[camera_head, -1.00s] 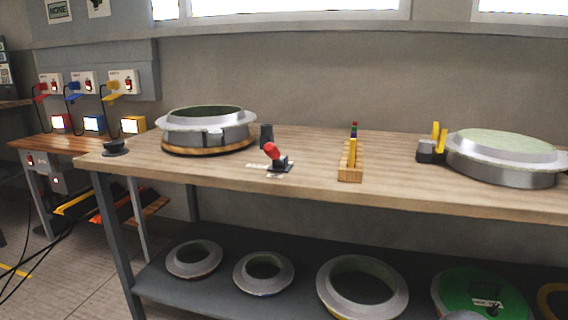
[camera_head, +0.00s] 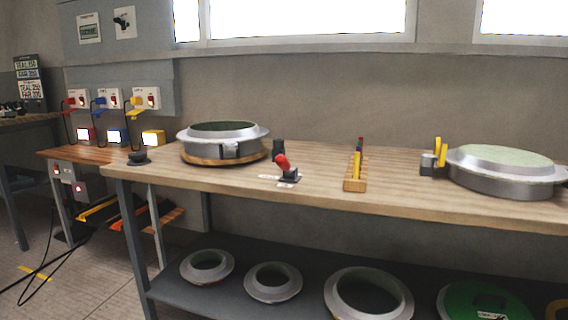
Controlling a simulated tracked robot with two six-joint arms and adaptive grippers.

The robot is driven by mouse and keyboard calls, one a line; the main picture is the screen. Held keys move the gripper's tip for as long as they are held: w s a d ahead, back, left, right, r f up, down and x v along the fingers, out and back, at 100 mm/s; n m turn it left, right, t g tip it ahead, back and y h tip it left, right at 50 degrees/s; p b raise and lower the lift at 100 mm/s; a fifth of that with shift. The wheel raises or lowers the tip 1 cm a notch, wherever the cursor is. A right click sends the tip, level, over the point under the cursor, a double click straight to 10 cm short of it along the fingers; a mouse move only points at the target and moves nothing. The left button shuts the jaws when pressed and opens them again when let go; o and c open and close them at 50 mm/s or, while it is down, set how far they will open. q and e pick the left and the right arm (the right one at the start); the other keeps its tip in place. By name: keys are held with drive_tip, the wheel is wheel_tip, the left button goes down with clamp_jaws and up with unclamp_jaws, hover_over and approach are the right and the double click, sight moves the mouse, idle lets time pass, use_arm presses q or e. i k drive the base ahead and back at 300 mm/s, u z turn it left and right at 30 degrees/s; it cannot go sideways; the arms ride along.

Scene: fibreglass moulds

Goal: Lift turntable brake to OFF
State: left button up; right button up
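The turntable (camera_head: 205,160) is a round wooden disc on the bench, with a grey ring mould (camera_head: 222,140) on it. In front and to its right is a small brake lever with a red knob (camera_head: 282,162) on a dark base (camera_head: 289,175). The lever leans up to the left. Pale label strips lie beside the base, too small to read. Neither of my grippers shows in the head view.
The wooden bench (camera_head: 230,182) also holds a black knob-like piece (camera_head: 138,157), a dark cylinder (camera_head: 278,147), a wooden rack (camera_head: 355,184) with coloured sticks, and a second mould (camera_head: 500,180) at right. Several rings lie on the shelf (camera_head: 225,300) below. Bench space around the lever is mostly clear.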

sight(282, 161)
drive_tip(key=z, duration=0.05)
drive_tip(key=i, duration=1)
drive_tip(key=u, duration=0.05)
